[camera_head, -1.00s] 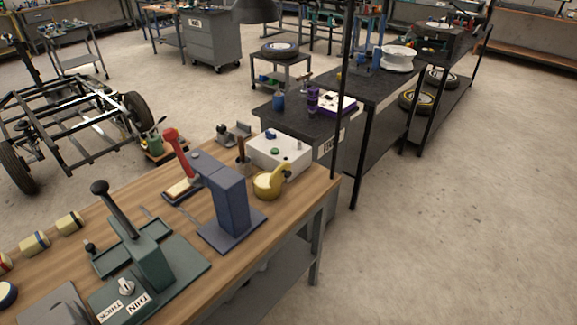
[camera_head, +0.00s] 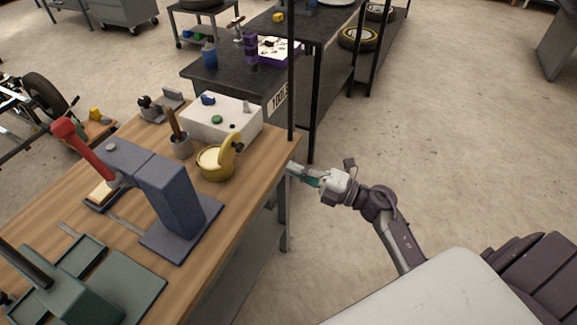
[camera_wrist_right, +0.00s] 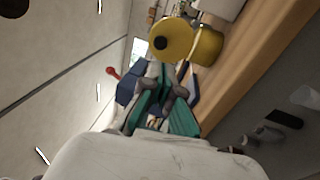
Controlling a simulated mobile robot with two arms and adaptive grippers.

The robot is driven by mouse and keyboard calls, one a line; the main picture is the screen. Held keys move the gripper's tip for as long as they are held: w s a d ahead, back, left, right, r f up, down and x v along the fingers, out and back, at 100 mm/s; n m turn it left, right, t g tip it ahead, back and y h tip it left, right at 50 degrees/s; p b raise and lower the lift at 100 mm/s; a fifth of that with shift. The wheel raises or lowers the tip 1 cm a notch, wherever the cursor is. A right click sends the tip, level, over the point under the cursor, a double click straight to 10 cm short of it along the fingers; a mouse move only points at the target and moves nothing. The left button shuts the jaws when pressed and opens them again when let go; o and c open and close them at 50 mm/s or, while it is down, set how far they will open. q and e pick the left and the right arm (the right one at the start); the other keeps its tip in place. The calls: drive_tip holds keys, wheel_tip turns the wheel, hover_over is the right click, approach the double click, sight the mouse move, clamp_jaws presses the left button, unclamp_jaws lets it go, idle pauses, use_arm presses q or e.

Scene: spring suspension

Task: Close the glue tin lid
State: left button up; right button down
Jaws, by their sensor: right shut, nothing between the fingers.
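The yellow glue tin (camera_head: 213,168) stands upright near the right end of the wooden workbench in the head view. Its round lid (camera_head: 231,150) is raised, tilted up on the tin's right side, and a pale top shows beside it. In the right wrist view the tin (camera_wrist_right: 208,46) and the lid's round face with a dark knob (camera_wrist_right: 170,40) show at the top. My right gripper (camera_head: 293,170) is just off the bench's right edge, apart from the tin. It is shut and empty; its fingers (camera_wrist_right: 163,74) point toward the lid in the wrist view. My left gripper is out of view.
A white box (camera_head: 222,120) and a brush pot (camera_head: 180,147) stand close behind the tin. A blue press (camera_head: 165,190) with a red handle stands to its left. A dark post (camera_head: 291,70) rises at the bench corner. Open floor lies right.

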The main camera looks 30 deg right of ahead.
sight(243, 147)
drive_tip(key=p+x, duration=0.2)
drive_tip(key=x, duration=0.8)
drive_tip(key=shift+w+a+r, duration=0.1)
drive_tip(key=shift+r, duration=0.1)
drive_tip(key=shift+p+x, duration=0.3)
drive_tip(key=shift+x, duration=0.5)
